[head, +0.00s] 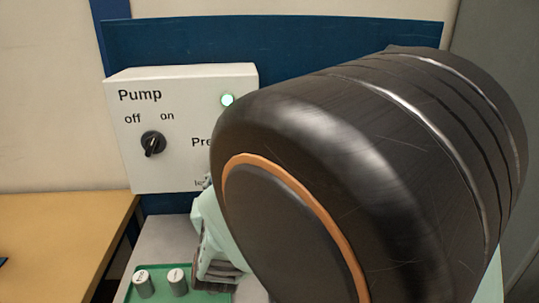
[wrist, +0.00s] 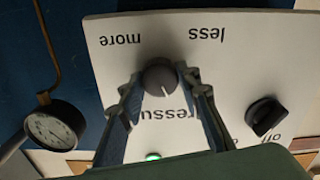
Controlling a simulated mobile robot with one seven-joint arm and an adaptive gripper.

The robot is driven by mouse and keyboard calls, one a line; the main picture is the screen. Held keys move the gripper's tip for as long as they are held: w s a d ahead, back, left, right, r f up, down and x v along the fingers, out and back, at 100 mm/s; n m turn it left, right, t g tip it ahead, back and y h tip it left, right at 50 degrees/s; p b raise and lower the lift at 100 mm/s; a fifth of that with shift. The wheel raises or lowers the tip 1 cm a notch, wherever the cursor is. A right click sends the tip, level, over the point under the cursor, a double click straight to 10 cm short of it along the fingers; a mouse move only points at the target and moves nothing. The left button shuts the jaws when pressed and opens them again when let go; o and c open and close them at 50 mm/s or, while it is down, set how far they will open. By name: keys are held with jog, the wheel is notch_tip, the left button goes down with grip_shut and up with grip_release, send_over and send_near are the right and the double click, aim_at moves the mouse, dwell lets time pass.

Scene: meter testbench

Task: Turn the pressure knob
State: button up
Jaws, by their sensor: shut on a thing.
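The pressure knob (wrist: 158,76) is a dark grey round knob with a pale pointer line, on a white panel (wrist: 250,60). In the wrist view the panel appears upside down, with "more" and "less" above the knob and part of "Pressure" below it. The pointer line runs toward the bottom and slightly right of that picture. My gripper (wrist: 161,82) has one finger on each side of the knob and is shut on it. In the head view my dark arm link hides the knob and most of the pressure label.
The pump switch (head: 152,144) sits left on the panel; it also shows in the wrist view (wrist: 265,115). A green lamp (head: 227,100) glows. A round gauge (wrist: 57,125) stands beside the panel. A green tray (head: 165,271) holds grey cylinders (head: 143,284) below.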

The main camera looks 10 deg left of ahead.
jog(key=shift+m+b, duration=0.6)
jog(key=shift+m, duration=0.1)
jog(key=o, duration=1.2)
jog(key=shift+c, duration=0.2)
jog(key=v, duration=0.7)
jog(key=shift+s, duration=0.3)
